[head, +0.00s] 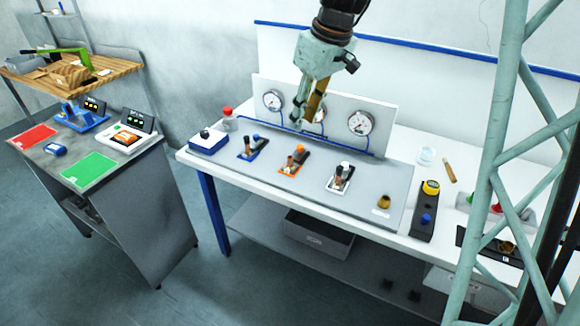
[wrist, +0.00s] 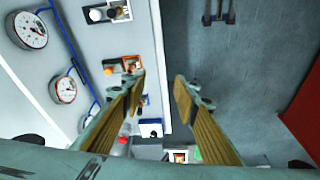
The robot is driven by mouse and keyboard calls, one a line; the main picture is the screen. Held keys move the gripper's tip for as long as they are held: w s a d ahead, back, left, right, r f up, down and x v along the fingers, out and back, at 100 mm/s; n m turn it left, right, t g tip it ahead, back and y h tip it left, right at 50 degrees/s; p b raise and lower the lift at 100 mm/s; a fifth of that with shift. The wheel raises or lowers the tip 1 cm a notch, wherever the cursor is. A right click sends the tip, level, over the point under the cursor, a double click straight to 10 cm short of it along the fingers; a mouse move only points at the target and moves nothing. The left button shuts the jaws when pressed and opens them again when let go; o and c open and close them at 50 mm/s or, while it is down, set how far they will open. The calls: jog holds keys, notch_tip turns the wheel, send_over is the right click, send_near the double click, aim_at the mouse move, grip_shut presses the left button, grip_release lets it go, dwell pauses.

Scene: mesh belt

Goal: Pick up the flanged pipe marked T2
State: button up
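I cannot read a T2 mark anywhere in these frames. A small brass-coloured round piece (head: 384,202) stands near the front right of the grey panel, beside a small white label. Another brass-coloured piece (head: 507,247) sits in a black holder at the right end of the table. Either could be a flanged pipe; I cannot tell which is marked T2. My gripper (head: 306,112) hangs in front of the gauge board, above and left of both pieces. In the wrist view my gripper (wrist: 160,78) has its fingers wide apart, with nothing between them.
Three switch units, blue (head: 250,148), orange (head: 292,160) and white (head: 340,178), stand on the grey panel. Pressure gauges (head: 361,122) are behind. A black button box (head: 426,212) is to the right. A lattice column (head: 490,150) crosses the right side. A separate grey bench (head: 100,135) stands left.

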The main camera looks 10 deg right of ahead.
jog(key=w+d+f+n+p, duration=0.2)
jog(key=w+d+f+p, duration=0.1)
jog(key=w+f, duration=1.2)
jog(key=shift+w+d+f+n+y, duration=0.2)
jog(key=shift+f+n+y, duration=0.1)
jog(key=shift+n, duration=0.1)
jog(key=shift+f, duration=0.15)
jog(key=p, duration=0.1)
send_over(290, 162)
jog(key=d, duration=0.2)
jog(key=shift+a+f, duration=0.15)
jog(key=shift+f, duration=1.85)
jog(key=shift+a+f, duration=0.1)
jog(key=shift+f, duration=1.9)
jog(key=shift+f, duration=0.1)
jog(key=shift+p+x, duration=0.6)
jog(key=shift+x, duration=1.9)
jog(key=shift+a, duration=0.1)
grip_shut()
